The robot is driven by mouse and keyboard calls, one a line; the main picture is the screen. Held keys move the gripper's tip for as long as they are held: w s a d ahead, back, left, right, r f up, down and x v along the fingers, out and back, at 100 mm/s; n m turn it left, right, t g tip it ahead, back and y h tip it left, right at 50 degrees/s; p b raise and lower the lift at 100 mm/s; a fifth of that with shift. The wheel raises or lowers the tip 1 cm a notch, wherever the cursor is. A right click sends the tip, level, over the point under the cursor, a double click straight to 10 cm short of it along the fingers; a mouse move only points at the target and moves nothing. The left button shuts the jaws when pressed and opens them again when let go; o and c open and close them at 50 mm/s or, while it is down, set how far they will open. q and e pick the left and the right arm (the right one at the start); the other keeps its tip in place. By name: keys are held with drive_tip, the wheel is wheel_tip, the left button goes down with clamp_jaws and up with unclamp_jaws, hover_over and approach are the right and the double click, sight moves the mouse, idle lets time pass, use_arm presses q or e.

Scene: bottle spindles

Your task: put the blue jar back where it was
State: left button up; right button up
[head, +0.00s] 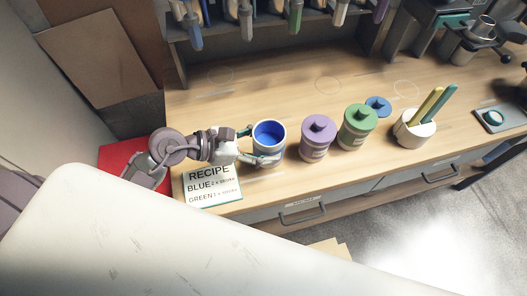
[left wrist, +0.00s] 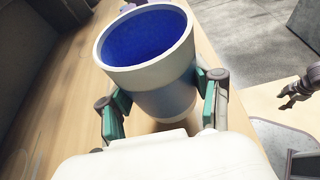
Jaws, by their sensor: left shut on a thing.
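The blue jar (head: 269,132) is a pale, lidless jar with a deep blue inside. In the head view it is at the front of the wooden counter, left of the purple jar. My left gripper (head: 256,159) comes from the left and is shut around its sides. In the left wrist view the jar (left wrist: 150,65) is upright to slightly tilted between the teal finger pads (left wrist: 162,110). I cannot tell whether its base touches the counter. A blue lid (head: 378,104) lies behind the green jar. A dark gripper (left wrist: 298,90), likely my right one, shows at the right edge, too small to read.
A lidded purple jar (head: 318,137) and green jar (head: 357,125) stand to the right, then a white holder (head: 413,130) with utensils. A recipe card (head: 212,187) is at the front left. Faint circles mark the clear counter (head: 270,95) behind. Spindles (head: 295,16) hang above.

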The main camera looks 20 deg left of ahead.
sight(263, 153)
use_arm(q)
wheel_tip(263, 153, down, 3)
drive_tip(key=shift+f+p, duration=0.15)
drive_tip(key=shift+p, duration=0.15)
drive_tip(key=shift+f, duration=0.35)
drive_tip(key=shift+f, duration=0.15)
drive_tip(key=o, duration=1.5)
drive_tip(key=shift+c, duration=0.2)
